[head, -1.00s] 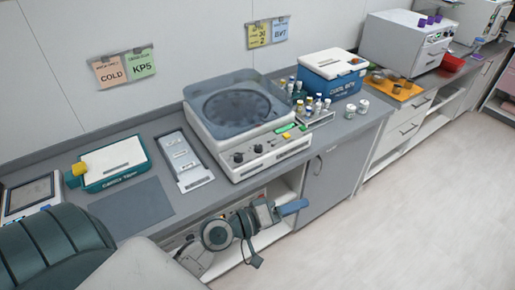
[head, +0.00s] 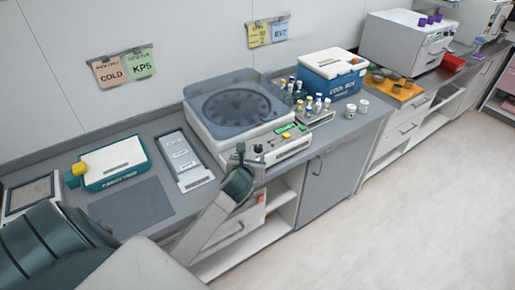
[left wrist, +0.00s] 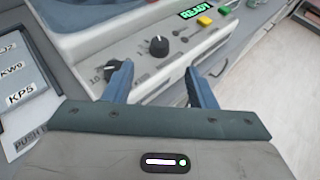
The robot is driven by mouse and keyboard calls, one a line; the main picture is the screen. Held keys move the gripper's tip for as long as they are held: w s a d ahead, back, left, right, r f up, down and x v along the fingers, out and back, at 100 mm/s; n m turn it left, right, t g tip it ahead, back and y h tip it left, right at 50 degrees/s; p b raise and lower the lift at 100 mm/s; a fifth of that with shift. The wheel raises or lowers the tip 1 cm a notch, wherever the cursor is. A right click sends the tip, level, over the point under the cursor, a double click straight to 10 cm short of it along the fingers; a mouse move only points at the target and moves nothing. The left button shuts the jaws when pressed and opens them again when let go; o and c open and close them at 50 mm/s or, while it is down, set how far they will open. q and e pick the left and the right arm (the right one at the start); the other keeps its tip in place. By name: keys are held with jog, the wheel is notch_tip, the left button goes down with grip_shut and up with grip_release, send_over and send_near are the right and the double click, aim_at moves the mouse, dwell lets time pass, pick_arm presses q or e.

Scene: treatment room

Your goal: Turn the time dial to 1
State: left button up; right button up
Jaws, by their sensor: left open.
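The right dial (left wrist: 158,46) shows in the left wrist view ahead of the gap between my fingers. The left dial (left wrist: 112,70) is partly covered by my left finger, with a "10" mark beside it. I cannot read which one is the time dial. My left gripper (left wrist: 156,74) is open and empty, close in front of the panel; in the head view it (head: 241,160) hides part of that panel. My right gripper is not in view.
A green READY display (left wrist: 195,10) and yellow and green buttons sit right of the dials. A rack of vials (head: 318,113) and a blue cool box (head: 333,72) stand right of the machine. A labelled tray (head: 183,160) lies left of it. The floor in front is clear.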

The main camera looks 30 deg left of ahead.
aim_at(258, 147)
pick_arm(q)
jog(key=p+x, duration=0.3)
jog(key=x, duration=0.6)
jog(key=shift+w, duration=0.15)
jog(key=shift+w+a+f, duration=0.25)
jog(key=shift+w+f, duration=0.1)
jog(key=shift+w, duration=0.2)
jog(key=c, duration=0.9)
